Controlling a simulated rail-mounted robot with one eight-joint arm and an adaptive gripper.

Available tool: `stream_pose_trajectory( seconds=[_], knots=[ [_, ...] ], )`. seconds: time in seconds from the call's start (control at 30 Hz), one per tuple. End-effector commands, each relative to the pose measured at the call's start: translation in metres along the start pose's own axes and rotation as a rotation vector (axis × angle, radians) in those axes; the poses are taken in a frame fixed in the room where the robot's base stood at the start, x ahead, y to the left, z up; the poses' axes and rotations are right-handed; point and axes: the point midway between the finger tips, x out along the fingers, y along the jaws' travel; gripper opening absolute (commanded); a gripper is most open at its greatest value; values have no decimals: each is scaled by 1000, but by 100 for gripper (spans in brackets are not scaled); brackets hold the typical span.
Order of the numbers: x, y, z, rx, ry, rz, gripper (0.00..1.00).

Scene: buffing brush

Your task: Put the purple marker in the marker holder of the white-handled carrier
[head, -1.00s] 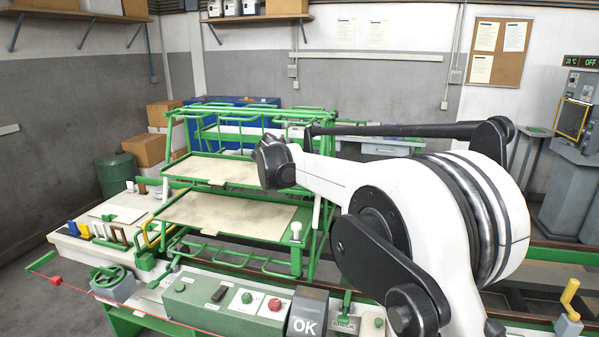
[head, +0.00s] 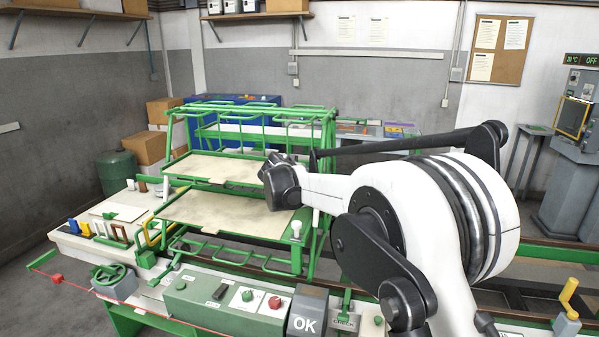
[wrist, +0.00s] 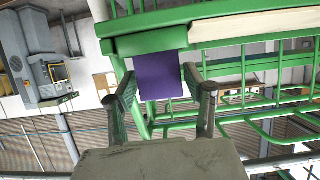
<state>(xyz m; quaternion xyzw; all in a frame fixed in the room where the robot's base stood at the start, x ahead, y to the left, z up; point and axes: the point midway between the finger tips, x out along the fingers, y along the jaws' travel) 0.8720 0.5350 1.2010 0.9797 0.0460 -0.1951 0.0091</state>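In the wrist view, a flat purple marker (wrist: 158,77) sits between the two fingers of my gripper (wrist: 160,82), which appear to press on its side edges. The marker's upper edge meets a green block (wrist: 146,42) on a green frame; I cannot tell whether it is inside the block or only behind or against it. In the head view, a green wire carrier rack (head: 225,232) with beige boards stands in the middle, with a white knob (head: 296,230) at its front right. My gripper and the marker are hidden behind my arm in the head view.
A control box (head: 222,303) with buttons and an OK panel (head: 307,315) stand in front of the rack. Several coloured markers (head: 85,229) stand at the left end of the bench. A yellow lever (head: 569,292) is at the far right. Green bars crowd the gripper's right side in the wrist view.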

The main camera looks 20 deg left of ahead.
Motion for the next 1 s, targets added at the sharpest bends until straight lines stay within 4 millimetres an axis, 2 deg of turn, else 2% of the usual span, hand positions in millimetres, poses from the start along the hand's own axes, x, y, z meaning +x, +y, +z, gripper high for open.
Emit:
stream_pose_trajectory(
  seconds=[0.37,0.47,1.0],
  knots=[
    [-1,0,-3,0,0,0,56],
    [-10,0,-2,-1,0,-1,56],
    [-96,0,-1,-1,0,-1,56]
  ],
)
